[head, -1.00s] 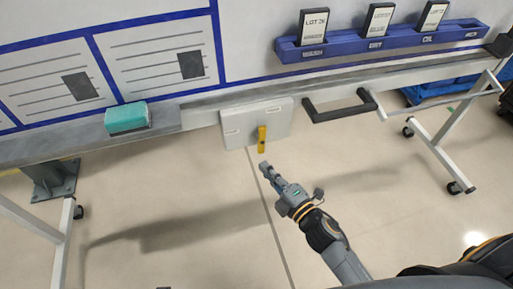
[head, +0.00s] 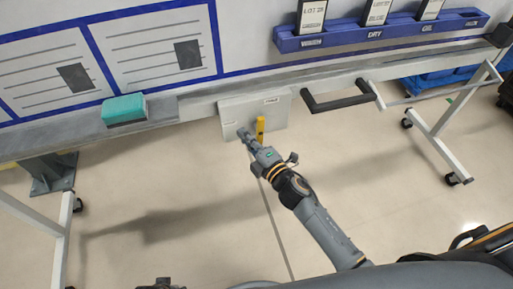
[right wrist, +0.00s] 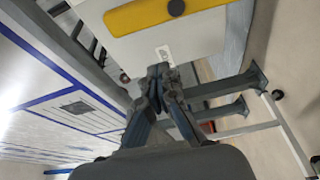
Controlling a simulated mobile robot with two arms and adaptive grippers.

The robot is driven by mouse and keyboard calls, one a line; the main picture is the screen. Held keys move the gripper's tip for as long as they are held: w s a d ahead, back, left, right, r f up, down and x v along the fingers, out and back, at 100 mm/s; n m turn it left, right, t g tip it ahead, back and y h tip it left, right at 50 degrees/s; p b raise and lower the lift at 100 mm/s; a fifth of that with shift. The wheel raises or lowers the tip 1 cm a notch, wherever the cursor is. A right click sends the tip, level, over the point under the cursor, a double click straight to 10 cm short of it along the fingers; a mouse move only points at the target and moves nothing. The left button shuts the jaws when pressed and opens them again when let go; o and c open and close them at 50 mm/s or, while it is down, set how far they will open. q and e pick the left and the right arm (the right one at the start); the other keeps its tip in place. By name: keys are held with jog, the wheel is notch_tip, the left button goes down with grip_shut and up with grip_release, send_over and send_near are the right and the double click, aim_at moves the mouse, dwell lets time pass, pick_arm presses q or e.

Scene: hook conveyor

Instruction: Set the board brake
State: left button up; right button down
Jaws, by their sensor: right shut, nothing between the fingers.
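The board brake is a yellow lever (head: 260,127) on a light grey plate (head: 230,112) under the board's ledge. The lever hangs downward along the picture. My right gripper (head: 243,133) is shut and empty, its tips just left of the lever in the head view. In the right wrist view the yellow lever (right wrist: 140,17) with its dark round pivot lies above the shut fingertips (right wrist: 160,72), with a visible gap. A small dark part at the bottom edge of the head view looks like my left gripper (head: 160,284); its jaws cannot be made out.
A black handle (head: 338,101) sticks out right of the plate. A teal eraser (head: 124,109) rests on the ledge. A blue rack (head: 345,40) holds lot cards. White legs on casters stand at both sides; the floor between is clear.

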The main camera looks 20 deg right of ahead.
aim_at(258, 133)
jog(key=d, duration=0.3)
jog(key=shift+w+d+f, duration=0.1)
jog(key=shift+w+d, duration=0.1)
jog(key=shift+d, duration=0.2)
